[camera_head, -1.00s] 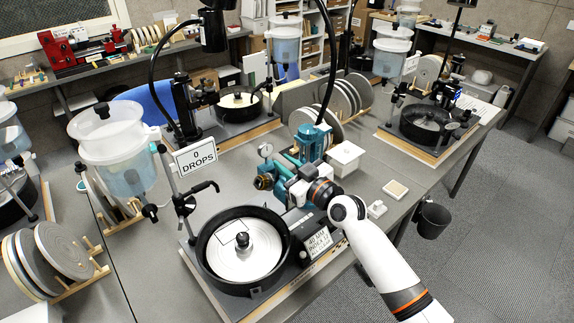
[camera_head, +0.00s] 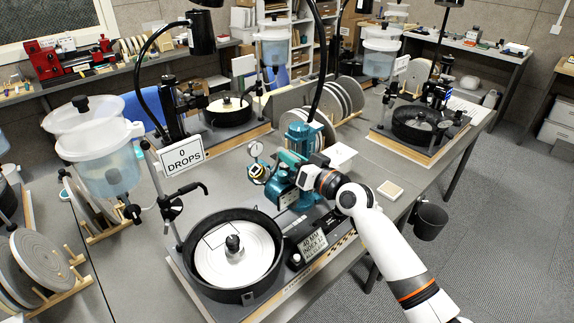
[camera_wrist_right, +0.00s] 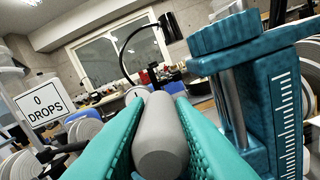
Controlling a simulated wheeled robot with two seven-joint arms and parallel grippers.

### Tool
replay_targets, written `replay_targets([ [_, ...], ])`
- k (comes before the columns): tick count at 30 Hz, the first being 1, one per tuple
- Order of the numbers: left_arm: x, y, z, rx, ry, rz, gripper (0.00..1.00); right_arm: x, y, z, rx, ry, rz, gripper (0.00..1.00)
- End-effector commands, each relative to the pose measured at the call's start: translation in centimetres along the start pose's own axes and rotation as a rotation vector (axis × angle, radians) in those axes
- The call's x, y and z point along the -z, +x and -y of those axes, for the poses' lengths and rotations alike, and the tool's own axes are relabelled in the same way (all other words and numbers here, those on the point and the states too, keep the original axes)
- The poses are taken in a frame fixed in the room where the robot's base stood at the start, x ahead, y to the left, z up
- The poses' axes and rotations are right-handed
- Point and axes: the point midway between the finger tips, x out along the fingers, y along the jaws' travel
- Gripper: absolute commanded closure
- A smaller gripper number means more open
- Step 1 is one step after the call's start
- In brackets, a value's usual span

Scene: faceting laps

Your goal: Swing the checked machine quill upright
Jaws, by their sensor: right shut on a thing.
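The near machine (camera_head: 345,242) has a checked strip along its base edge, a black pan with a pale lap (camera_head: 213,267), and a teal mast (camera_head: 298,137). Its quill (camera_head: 258,173) juts from the mast toward the left, roughly level above the pan's far side, with a round dial gauge (camera_head: 256,149) beside it. My right gripper (camera_head: 284,180) is at the quill. In the wrist view, its teal fingers are shut on a grey cylinder (camera_wrist_right: 160,145), the quill's grip. The fingers and wrist hide part of the quill. My left gripper is not in view.
A water tank (camera_head: 105,160) and a "0 DROPS" sign (camera_head: 182,156) stand left of the pan. The mast with its scale (camera_wrist_right: 285,110) is close on the right in the wrist view. Laps in racks (camera_head: 340,98) stand behind. A black bin (camera_head: 430,220) hangs at the table edge.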

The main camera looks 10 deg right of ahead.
Motion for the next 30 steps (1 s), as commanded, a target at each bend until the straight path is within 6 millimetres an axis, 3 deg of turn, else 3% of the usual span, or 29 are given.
replay_targets([
  [22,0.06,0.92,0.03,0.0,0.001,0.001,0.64,0.24,-0.03,0.96,0.002,0.1,-0.003,0.97],
  [23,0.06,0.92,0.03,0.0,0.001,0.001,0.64,0.24,-0.03,0.96,0.002,0.1,-0.003,0.73],
  [24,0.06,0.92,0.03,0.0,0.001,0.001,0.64,0.24,-0.02,0.96,0.002,0.1,-0.003,0.67],
  [26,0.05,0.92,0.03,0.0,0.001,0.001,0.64,0.23,-0.02,0.95,0.002,0.1,-0.002,0.57],
  [30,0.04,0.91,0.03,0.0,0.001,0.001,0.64,0.19,-0.02,0.92,0.001,0.1,-0.002,0.57],
])
